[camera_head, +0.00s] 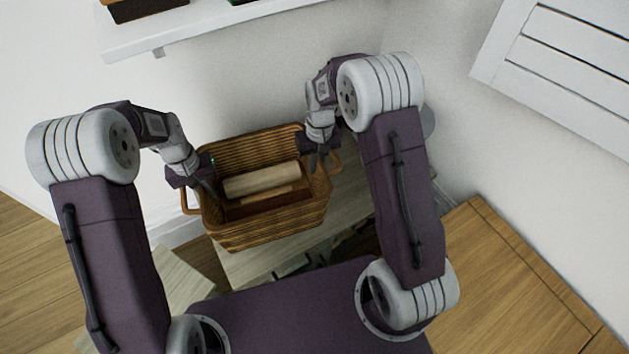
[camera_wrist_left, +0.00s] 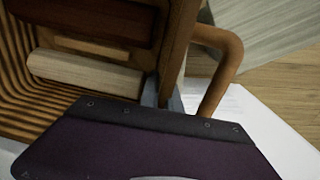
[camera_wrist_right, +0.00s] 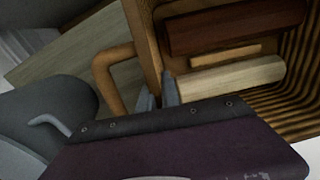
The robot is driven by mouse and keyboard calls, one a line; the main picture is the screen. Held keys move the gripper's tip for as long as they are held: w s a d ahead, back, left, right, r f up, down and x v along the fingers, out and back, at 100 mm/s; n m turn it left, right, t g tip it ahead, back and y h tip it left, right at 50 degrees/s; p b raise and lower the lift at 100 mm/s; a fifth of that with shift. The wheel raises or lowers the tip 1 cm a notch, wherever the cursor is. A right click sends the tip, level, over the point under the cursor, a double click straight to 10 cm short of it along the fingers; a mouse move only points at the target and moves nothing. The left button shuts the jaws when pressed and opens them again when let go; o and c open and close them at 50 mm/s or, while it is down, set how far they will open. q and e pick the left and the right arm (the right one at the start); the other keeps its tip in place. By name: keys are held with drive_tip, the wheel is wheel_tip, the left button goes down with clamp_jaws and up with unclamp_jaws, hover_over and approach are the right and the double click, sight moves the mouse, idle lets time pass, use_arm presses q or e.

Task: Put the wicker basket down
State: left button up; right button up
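The wicker basket (camera_head: 268,229) is brown and upright, with a loop handle at each end, and is over a pale wooden surface (camera_head: 240,266). I cannot tell whether its bottom touches that surface. Inside it lie a pale log-like piece (camera_head: 262,180) and a dark reddish piece (camera_wrist_right: 235,27). My left gripper (camera_head: 212,190) has its fingers closed about the rim of the basket's left end, beside the handle (camera_wrist_left: 222,75). My right gripper (camera_head: 317,160) holds the rim of the right end likewise, beside the other handle (camera_wrist_right: 105,75). The fingertips are partly hidden.
A white wall stands close behind the basket, with a white shelf (camera_head: 200,28) above it. A white slatted panel (camera_head: 560,70) is at the upper right. A wooden surface (camera_head: 500,270) lies at the lower right. Wooden floor (camera_head: 30,250) shows at the left.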

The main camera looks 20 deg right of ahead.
use_arm(q)
drive_tip(key=o, duration=0.4)
drive_tip(key=shift+r, duration=0.1)
use_arm(e)
drive_tip(key=o, duration=0.4)
drive_tip(key=shift+r, duration=0.1)
use_arm(q)
drive_tip(key=r, duration=1.2)
drive_tip(key=shift+a, duration=0.35)
use_arm(e)
drive_tip(key=r, duration=1.2)
drive_tip(key=shift+d, duration=0.35)
